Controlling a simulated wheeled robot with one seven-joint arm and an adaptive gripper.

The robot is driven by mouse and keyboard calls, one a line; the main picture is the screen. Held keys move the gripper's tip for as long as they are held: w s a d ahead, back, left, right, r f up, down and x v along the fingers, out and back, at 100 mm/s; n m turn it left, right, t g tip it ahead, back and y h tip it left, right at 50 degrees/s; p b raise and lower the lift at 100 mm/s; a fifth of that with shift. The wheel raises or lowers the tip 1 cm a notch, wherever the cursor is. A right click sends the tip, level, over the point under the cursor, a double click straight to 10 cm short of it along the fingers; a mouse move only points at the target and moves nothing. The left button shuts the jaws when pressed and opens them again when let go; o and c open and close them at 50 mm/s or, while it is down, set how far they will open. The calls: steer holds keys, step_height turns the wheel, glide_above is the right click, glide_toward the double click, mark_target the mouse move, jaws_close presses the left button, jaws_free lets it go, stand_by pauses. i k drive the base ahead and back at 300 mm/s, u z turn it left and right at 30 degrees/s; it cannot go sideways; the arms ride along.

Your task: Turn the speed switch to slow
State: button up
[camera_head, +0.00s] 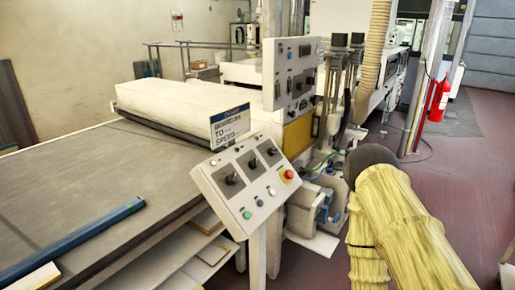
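A tilted light-grey control box (205,184) stands on a post at the front end of the conveyor table. It carries three dark rotary switches in a slanting row: a left one (231,179), a middle one (253,163) and a right one (271,151). Their labels are too small to read, so I cannot tell which is the speed switch or how it is set. A blue and white sign (230,127) behind the box includes the word "SPEED". My yellow-sleeved arm is at the lower right, apart from the box. My gripper is not visible.
The box also has a green button (247,214) and a red knob (288,174). A taller panel (290,75) stands behind. A blue bar (75,243) lies on the table (100,185). A red extinguisher (439,99) stands back right. Floor at right looks clear.

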mark_target(230, 179)
steer(key=z, duration=0.05)
steer(key=k, duration=0.5)
steer(key=z, duration=1.2)
steer(key=i, duration=1)
steer(key=u, duration=1.85)
